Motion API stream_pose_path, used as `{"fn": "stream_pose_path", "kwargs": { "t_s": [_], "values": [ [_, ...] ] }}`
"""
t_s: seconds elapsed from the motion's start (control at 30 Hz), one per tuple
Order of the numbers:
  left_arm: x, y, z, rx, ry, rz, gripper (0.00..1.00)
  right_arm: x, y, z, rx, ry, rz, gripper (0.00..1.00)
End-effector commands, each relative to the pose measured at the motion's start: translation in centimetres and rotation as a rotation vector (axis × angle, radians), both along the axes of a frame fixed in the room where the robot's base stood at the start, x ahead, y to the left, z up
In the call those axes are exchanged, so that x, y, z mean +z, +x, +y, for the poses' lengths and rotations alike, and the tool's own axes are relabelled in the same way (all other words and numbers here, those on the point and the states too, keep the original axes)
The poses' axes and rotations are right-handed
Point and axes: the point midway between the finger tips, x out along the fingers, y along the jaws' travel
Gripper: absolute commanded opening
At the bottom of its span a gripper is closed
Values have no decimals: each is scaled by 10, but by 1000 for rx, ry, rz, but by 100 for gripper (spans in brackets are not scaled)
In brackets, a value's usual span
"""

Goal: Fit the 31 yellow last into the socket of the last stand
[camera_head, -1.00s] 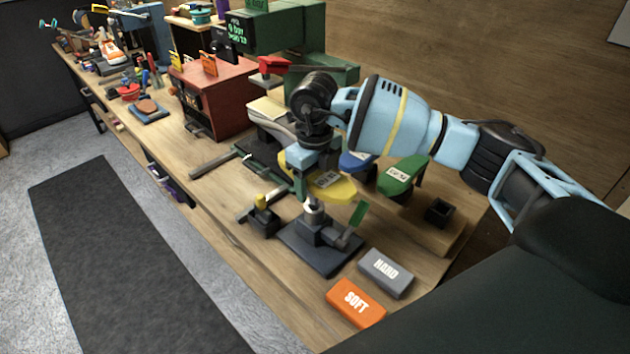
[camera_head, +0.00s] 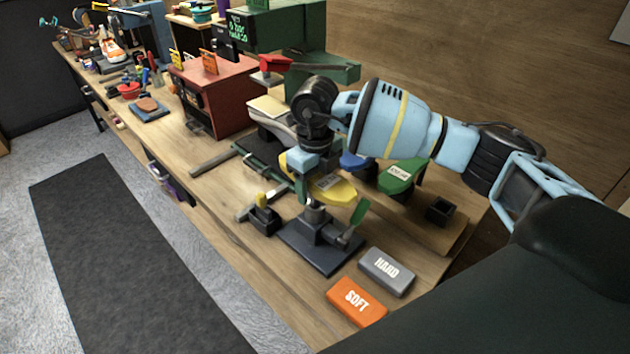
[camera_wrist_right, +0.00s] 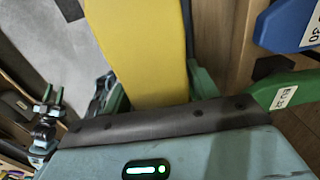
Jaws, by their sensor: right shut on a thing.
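In the right wrist view the yellow last (camera_wrist_right: 142,50) fills the middle, between green finger parts. The stand has a dark base, a metal post and a green lever (camera_head: 360,211). The underside of the last is at the top of the post; whether it is seated in the socket cannot be told.
A green last (camera_head: 403,173) and a blue last (camera_head: 352,162) stand on a wooden rack behind, beside an empty dark socket (camera_head: 440,209). Grey HARD (camera_head: 387,270) and orange SOFT (camera_head: 356,300) blocks lie at the front. A small clamp (camera_head: 262,217) stands left of the stand.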

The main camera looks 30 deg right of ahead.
Motion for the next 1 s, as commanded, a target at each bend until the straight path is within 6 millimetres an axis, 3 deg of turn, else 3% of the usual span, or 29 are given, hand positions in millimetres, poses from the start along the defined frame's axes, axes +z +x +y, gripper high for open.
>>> {"fn": "stream_pose_path", "kwargs": {
  "t_s": [1.0],
  "values": [
    [-5, -5, 2, -5, 5, 12, 36, -20, 0, 0, 0, 2, -2, 23]
  ]
}}
